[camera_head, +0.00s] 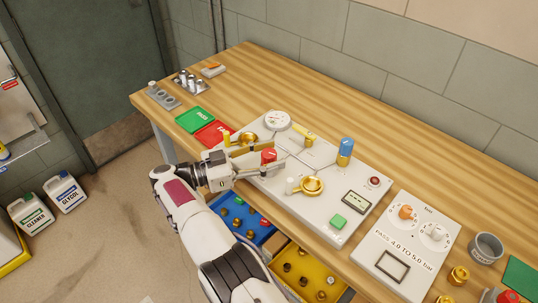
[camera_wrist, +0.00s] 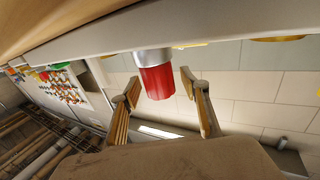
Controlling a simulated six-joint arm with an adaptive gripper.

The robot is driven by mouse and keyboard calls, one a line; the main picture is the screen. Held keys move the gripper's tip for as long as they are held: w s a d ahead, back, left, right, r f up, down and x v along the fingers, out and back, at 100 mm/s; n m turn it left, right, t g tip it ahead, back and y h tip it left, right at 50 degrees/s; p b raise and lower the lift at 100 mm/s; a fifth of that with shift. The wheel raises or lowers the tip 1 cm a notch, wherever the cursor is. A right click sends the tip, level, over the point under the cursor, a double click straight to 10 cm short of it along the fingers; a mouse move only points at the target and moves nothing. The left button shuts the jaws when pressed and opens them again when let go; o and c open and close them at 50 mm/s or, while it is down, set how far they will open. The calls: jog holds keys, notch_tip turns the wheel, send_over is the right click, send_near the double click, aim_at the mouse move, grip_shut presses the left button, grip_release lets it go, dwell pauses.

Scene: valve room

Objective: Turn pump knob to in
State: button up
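A red knob (camera_head: 268,155) with a pale metal collar stands on the white valve panel (camera_head: 330,228). My gripper (camera_head: 276,152) is at this knob, with its tan fingers spread on either side of it. In the wrist view the red knob (camera_wrist: 157,82) sits between the two fingers of my gripper (camera_wrist: 159,77), with a visible gap on both sides. The gripper is open and holds nothing. No label that names the pump knob is legible, and the red knob's pointer position cannot be told.
The panel also bears a round gauge (camera_head: 277,120), a blue-handled valve (camera_head: 346,148), a brass valve (camera_head: 312,186) and a green button (camera_head: 338,222). A second panel (camera_head: 425,220) with orange and white knobs stands right. Blue and yellow bins lie below the bench edge. The bench behind is clear.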

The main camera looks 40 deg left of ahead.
aim_at(269, 152)
jog(key=shift+r, duration=0.1)
jog(key=shift+r, duration=4.9)
